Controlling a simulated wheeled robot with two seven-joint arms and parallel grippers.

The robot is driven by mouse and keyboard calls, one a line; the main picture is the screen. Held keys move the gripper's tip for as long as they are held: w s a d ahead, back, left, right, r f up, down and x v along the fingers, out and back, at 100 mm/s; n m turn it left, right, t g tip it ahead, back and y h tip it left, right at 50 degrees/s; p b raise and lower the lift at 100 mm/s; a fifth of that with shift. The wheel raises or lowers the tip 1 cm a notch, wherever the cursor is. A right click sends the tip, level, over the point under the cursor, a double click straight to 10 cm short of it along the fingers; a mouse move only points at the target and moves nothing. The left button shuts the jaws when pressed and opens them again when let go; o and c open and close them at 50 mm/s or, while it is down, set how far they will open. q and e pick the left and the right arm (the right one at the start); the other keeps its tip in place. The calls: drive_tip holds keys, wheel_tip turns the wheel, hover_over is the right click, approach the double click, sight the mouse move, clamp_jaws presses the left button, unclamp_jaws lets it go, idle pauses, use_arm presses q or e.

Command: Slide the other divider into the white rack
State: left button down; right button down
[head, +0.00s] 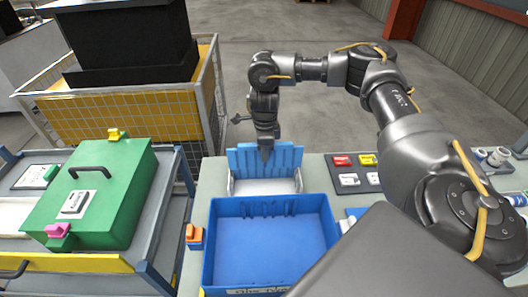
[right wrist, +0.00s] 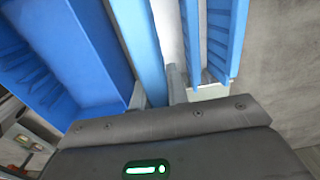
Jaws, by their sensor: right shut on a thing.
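The white rack (head: 235,187) stands on the bench behind the blue tub. Light blue dividers (head: 288,158) stand upright at the rack, overlapping in the head view, so I cannot tell them apart there. My right gripper (head: 266,155) points down at their top edge, shut on a divider. In the right wrist view the held divider (right wrist: 138,45) runs between the grey fingers. Other blue panels (right wrist: 218,40) stand beside it to the right, apart from it. The held divider's lower edge is hidden, so I cannot tell how deep it sits. My left gripper is not in view.
The blue tub (head: 210,247) stands directly in front of the rack. An orange clip-like part (head: 194,235) is left of it. A panel with colored labels (head: 352,180) lies right of the rack. A green case (head: 110,195) sits on a cart at left.

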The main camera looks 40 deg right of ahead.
drive_tip(key=shift+a+r+p, duration=0.1)
drive_tip(key=shift+p, duration=0.65)
idle(1.6)
idle(0.4)
drive_tip(key=shift+f+b, duration=4.4)
drive_tip(key=shift+f, duration=1.85)
drive_tip(key=shift+c, duration=1.1)
unclamp_jaws()
drive_tip(key=shift+o, duration=1.1)
drive_tip(key=shift+r, duration=0.15)
